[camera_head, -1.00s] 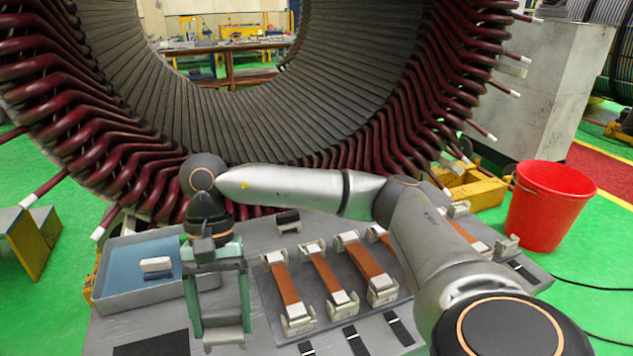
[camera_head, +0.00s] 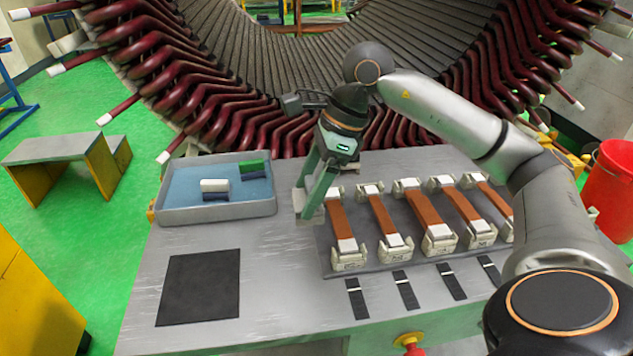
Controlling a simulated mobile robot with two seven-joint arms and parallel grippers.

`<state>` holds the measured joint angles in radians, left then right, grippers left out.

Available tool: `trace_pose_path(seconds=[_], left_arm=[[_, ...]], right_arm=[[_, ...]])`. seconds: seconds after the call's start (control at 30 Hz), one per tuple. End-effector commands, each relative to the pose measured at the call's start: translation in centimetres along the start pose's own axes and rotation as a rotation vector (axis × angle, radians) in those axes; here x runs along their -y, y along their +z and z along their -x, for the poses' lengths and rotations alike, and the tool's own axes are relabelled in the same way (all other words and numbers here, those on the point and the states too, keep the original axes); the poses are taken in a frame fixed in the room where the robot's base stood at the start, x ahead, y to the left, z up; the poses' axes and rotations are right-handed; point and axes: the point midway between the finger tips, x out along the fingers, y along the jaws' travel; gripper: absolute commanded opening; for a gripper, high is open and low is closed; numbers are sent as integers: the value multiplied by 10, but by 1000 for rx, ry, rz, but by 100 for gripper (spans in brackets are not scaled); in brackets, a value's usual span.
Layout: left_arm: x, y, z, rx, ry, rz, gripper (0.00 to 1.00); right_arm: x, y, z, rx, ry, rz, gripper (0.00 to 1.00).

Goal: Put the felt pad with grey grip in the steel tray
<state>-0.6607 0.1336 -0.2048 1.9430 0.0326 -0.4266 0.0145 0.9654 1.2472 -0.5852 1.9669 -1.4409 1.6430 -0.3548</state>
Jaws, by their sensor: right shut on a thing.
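The steel tray (camera_head: 168,212) stands at the back left of the table, with a blue inner floor. In it lie a pad with a white grip (camera_head: 214,185) and a pad with a green grip (camera_head: 251,168), both dark blue below. My right gripper (camera_head: 308,207) points down just right of the tray, over the table. It is shut on a small grey thing between its fingertips, which looks like the felt pad with grey grip; the fingers hide most of it. Its height over the table is hard to tell. My left gripper is out of view.
A black mat (camera_head: 200,288) lies at the front left, and several black strips (camera_head: 405,289) at the front. The stator (camera_head: 300,75) rises behind. The table's middle is clear.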

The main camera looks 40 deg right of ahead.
Motion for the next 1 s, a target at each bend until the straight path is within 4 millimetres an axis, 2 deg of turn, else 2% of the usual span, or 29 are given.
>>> trace_pose_path(seconds=[0.03, 0.17, 0.2, 0.4, 0.7, 0.87, 1.0], left_arm=[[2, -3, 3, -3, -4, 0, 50], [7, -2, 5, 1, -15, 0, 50], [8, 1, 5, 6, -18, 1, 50], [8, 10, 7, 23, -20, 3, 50], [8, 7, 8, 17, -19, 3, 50], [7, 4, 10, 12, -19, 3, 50], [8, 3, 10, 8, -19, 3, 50]], right_arm=[[13, 2, -4, 4, 4, -3, 10], [42, 0, -18, 3, 3, -2, 10], [49, -4, -29, 0, 5, -2, 10], [75, -13, -61, 0, 2, 1, 10], [90, -19, -80, -1, 2, 2, 10], [89, -28, -101, -1, 3, 2, 10], [90, -29, -105, 2, -1, 4, 10]])
